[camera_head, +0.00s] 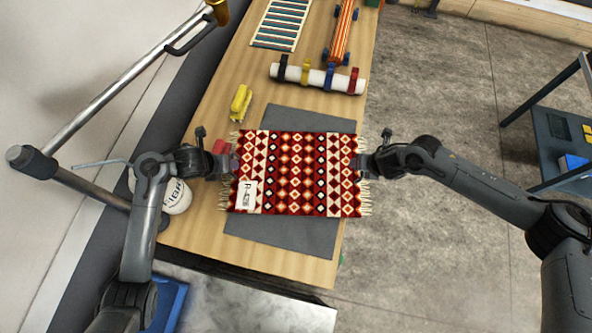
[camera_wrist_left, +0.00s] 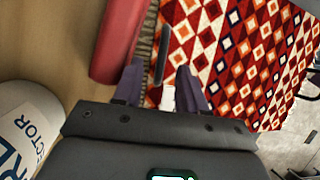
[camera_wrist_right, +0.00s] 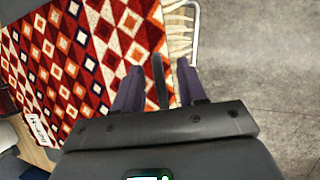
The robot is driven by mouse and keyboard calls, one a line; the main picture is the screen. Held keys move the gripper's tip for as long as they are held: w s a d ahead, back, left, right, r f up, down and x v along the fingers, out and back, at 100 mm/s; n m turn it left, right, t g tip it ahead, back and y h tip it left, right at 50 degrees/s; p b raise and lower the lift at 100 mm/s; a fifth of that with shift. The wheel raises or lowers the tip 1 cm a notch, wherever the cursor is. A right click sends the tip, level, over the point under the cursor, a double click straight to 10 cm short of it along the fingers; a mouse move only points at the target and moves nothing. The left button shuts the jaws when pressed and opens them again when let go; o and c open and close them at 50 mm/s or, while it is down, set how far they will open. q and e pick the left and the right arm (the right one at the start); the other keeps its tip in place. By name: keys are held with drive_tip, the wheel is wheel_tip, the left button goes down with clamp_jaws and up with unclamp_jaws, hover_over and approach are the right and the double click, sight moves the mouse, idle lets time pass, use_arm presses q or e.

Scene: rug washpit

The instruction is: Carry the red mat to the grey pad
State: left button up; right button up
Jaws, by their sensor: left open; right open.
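The red mat (camera_head: 294,180), patterned with diamonds, fringed and carrying a white tag, lies flat over the middle of the grey pad (camera_head: 285,240). The pad's far and near ends show beyond it. I cannot tell whether the mat rests fully on the pad. My left gripper (camera_head: 231,163) is open at the mat's left edge. In the left wrist view its fingers (camera_wrist_left: 158,78) stand apart, with a dark bar between them. My right gripper (camera_head: 364,163) is open at the right edge. In the right wrist view its fingers (camera_wrist_right: 158,72) are apart by the fringe.
A red object (camera_head: 222,147) lies beside my left gripper. A white container (camera_head: 176,196) stands at the bench's left edge. A yellow brush (camera_head: 241,102), a white roller with coloured clamps (camera_head: 318,78) and an orange striped roll (camera_head: 341,35) lie farther back. A shelf cart (camera_head: 560,140) stands right.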

drive_tip(key=shift+r, duration=0.1)
use_arm(q)
drive_tip(key=v, duration=0.4)
drive_tip(key=shift+s+r, duration=0.1)
drive_tip(key=shift+r, duration=0.15)
use_arm(e)
drive_tip(key=v, duration=1.2)
